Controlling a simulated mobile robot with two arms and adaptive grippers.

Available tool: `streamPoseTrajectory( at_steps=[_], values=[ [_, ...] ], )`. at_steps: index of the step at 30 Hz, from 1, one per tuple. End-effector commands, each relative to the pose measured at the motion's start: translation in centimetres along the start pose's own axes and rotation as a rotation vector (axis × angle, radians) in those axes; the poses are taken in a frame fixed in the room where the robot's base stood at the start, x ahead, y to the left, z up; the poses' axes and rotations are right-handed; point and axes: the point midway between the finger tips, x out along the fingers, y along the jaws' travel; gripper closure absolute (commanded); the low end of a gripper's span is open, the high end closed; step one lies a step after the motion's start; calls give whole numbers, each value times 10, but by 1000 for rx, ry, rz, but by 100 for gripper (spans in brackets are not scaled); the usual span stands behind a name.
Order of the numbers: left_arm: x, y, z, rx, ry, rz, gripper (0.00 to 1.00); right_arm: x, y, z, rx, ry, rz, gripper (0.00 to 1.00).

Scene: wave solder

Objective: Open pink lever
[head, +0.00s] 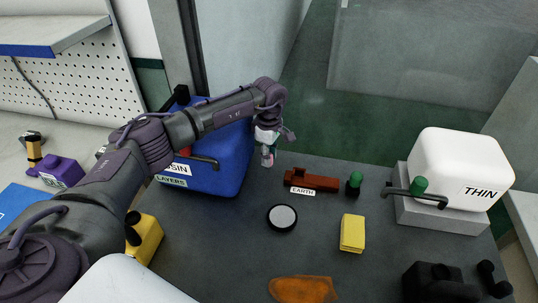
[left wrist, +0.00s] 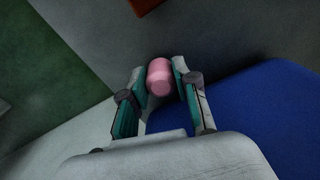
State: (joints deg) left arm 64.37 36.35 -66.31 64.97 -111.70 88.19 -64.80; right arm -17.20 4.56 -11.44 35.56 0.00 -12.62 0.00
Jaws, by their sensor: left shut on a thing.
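The pink lever (head: 267,158) is a short rounded piece beside the right side of the blue box (head: 232,160). In the left wrist view, the pink end (left wrist: 159,77) sits between the two fingers. My left gripper (head: 267,148) reaches over the blue box and points down; in the left wrist view its fingers (left wrist: 158,82) are shut on the pink lever. The lever's base is hidden. My right gripper is not in view.
A brown block labelled EARTH (head: 312,180), a round disc (head: 282,217) and a yellow block (head: 352,233) are on the dark table (head: 225,255). A white box labelled THIN (head: 460,165) stands at right. Dark objects (head: 435,282) are at lower right.

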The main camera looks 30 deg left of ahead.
Motion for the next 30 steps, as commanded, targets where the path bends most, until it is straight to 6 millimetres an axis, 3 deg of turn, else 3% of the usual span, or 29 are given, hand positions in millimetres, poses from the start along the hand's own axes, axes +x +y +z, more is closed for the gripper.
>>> streamPoseTrajectory(
  at_steps=[11,30],
  values=[
    [0,5,6,-121,0,2,100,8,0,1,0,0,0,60],
    [0,27,20,-592,-2,2,100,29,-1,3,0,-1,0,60]
  ],
)
